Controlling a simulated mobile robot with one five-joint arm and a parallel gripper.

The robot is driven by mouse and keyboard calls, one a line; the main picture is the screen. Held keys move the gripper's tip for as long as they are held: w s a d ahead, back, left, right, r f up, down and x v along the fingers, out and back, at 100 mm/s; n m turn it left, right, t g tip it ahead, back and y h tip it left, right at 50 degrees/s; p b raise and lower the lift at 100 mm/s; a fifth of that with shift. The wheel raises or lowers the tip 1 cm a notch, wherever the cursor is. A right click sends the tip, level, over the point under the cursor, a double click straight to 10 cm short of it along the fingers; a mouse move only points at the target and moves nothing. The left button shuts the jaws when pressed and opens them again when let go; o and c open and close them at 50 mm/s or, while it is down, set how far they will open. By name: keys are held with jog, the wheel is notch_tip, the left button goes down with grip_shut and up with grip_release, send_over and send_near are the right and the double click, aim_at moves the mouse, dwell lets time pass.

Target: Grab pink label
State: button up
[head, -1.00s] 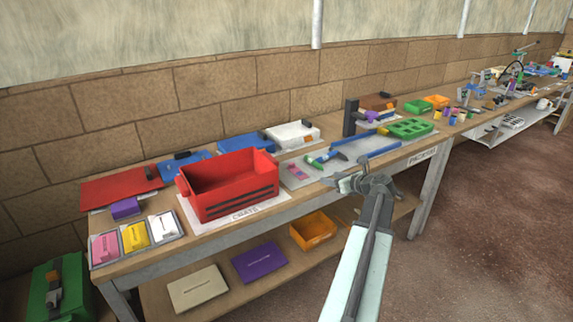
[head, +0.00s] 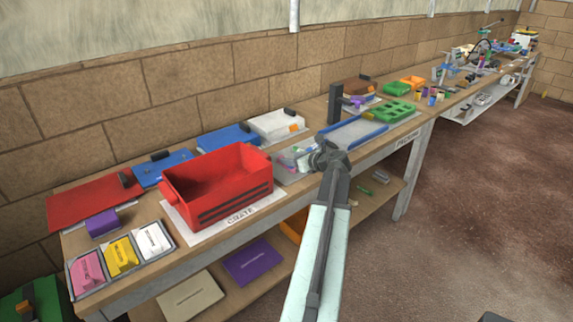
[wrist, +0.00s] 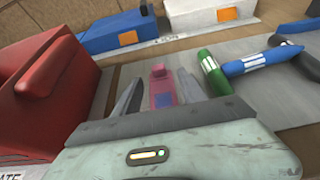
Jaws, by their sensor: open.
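A small pink piece with a darker purple-blue patch (wrist: 162,90) lies on the grey mat, between the spread fingers of my gripper (wrist: 159,80) in the wrist view. My gripper is open and the fingers stand apart from the piece on both sides. In the head view my gripper (head: 328,155) is over the left part of the grey mat, just right of the red crate, and largely hides that spot. A stack of pink labels (head: 86,270) also lies in the left compartment of a tray at the near left of the bench.
The red crate (head: 220,187) stands close to the left of my gripper. A green marker (wrist: 212,72) and a blue marker (wrist: 260,62) lie just right of the fingers. Yellow (head: 121,255) and white (head: 153,240) stacks share the label tray.

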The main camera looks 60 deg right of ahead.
jog(key=b+x, duration=0.2)
jog(key=x, duration=0.3)
jog(key=shift+f, duration=0.15)
jog(key=shift+a, duration=0.1)
jog(key=c, duration=1)
jog(key=shift+c, duration=0.2)
jog(key=shift+r+p, duration=0.6)
jog(key=shift+p, duration=0.1)
notch_tip(320, 180, up, 3)
jog(key=p, duration=0.3)
jog(key=shift+r, duration=0.1)
jog(key=s+d, duration=0.1)
jog(key=s, duration=0.4)
jog(key=s+d, duration=0.1)
jog(key=s, duration=0.4)
jog(key=s+d+p, duration=0.1)
jog(key=s, duration=0.4)
jog(key=shift+s+d+r, duration=0.35)
jog(key=shift+r, duration=0.05)
